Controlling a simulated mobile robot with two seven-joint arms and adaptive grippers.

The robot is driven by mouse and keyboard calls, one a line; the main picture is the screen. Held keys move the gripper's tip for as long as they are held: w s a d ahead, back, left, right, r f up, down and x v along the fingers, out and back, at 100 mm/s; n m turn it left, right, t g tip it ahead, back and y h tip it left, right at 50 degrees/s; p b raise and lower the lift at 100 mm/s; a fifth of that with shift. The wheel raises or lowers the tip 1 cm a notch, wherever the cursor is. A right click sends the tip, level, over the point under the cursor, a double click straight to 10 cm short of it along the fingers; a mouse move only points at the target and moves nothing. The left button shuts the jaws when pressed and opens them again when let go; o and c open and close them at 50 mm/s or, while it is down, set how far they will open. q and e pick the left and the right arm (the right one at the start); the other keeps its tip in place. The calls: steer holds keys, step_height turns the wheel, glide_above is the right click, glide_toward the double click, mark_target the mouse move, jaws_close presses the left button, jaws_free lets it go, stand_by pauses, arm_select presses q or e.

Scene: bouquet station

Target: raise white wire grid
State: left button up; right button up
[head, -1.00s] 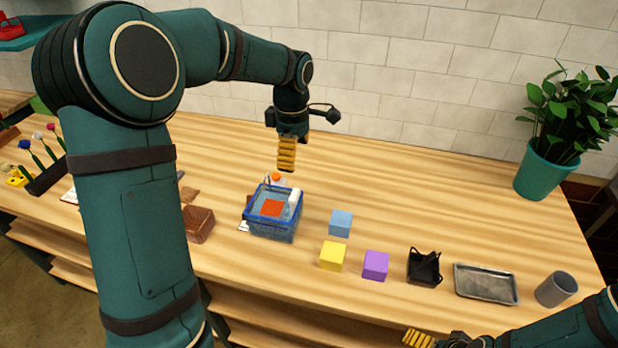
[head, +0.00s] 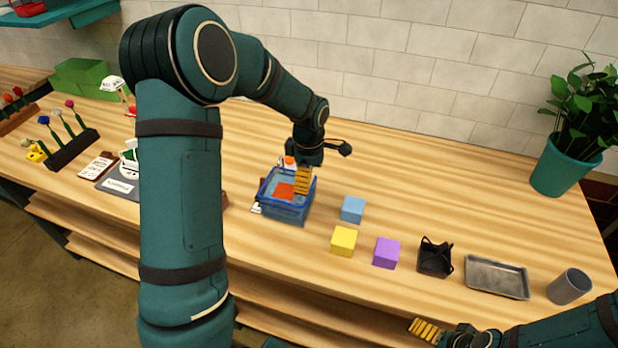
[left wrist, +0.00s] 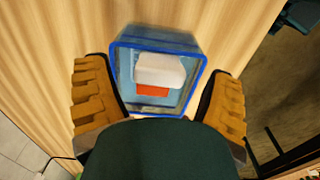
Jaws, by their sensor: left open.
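I cannot make out a white wire grid in either view. A clear bin with a blue rim (head: 288,222) stands on the table, holding a red piece (head: 285,190) and a white piece that shows in the left wrist view (left wrist: 160,71). My left gripper (head: 304,181) is over the bin's right side in the head view, pointing down. In the left wrist view its fingers (left wrist: 160,80) are spread wide on both sides of the bin, with nothing between them held. My right gripper (head: 425,330) is at the table's front edge, its opening unclear.
Blue (head: 352,209), yellow (head: 343,241) and purple (head: 386,252) cubes, a black wire holder (head: 435,258), a metal tray (head: 497,277) and a grey cup (head: 569,286) line the right. A potted plant (head: 563,165) stands behind. Flowers in a dark rack (head: 72,150) stand left.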

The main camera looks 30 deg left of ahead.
arm_select(q)
steer(key=shift+f, duration=0.3)
steer(key=c, duration=1.3)
step_height(320, 180, up, 8)
steer(key=p, duration=0.4)
steer(key=shift+r, duration=0.1)
steer(key=shift+w, duration=0.1)
steer(key=shift+c, duration=0.2)
steer(key=o, duration=1.3)
steer(key=shift+o, duration=0.2)
